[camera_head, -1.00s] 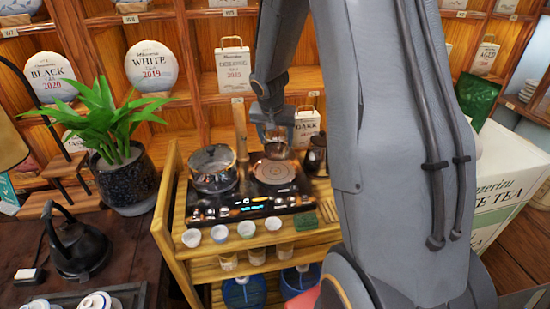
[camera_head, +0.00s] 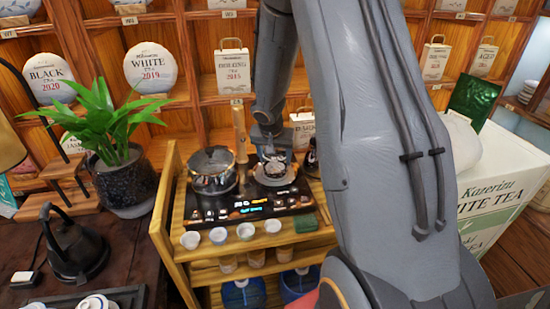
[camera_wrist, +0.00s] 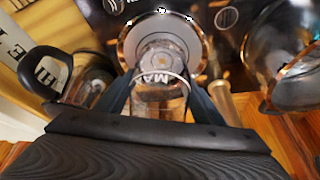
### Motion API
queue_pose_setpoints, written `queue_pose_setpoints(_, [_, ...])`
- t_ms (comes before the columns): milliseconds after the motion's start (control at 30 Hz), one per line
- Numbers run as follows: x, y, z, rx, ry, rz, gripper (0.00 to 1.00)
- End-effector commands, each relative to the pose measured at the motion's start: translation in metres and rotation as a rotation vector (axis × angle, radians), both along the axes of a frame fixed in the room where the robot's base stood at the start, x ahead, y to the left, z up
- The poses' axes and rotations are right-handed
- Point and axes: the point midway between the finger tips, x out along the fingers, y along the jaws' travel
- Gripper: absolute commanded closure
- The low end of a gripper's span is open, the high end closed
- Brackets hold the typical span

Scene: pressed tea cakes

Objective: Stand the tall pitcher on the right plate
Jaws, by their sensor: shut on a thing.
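My gripper (camera_wrist: 160,98) is shut on a clear glass pitcher (camera_wrist: 160,84), with one finger on each side. The pitcher also shows below my gripper in the head view (camera_head: 276,167), small and partly hidden. The right plate (camera_head: 266,181) is a round disc on the black two-plate hob (camera_head: 240,206). In the wrist view the plate (camera_wrist: 133,38) lies behind the far end of the pitcher, which overlaps it. The pitcher looks about upright over the plate. I cannot tell whether its base touches.
A glass pot (camera_head: 212,172) stands on the left plate. A dark-handled glass jug (camera_wrist: 88,80) is close beside my gripper in the wrist view. Small cups (camera_head: 218,236) line the cart's front edge. Shelves with tea packages (camera_head: 233,72) stand behind.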

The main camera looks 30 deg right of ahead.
Motion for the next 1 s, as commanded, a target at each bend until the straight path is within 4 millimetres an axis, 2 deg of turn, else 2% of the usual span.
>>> queue_pose_setpoints(133, [0.001,0.000,-0.003,-0.001,-0.001,0.000,0.72])
queue_pose_setpoints(167, [0.000,0.000,-0.003,0.000,0.000,0.000,0.35])
queue_pose_setpoints(267, [0.000,0.000,-0.003,0.000,0.000,0.000,0.19])
queue_pose_setpoints(700, [-0.001,0.000,0.002,0.000,0.001,0.001,0.19])
queue_pose_setpoints(1000, [-0.015,0.012,0.048,-0.001,-0.003,0.000,0.19])
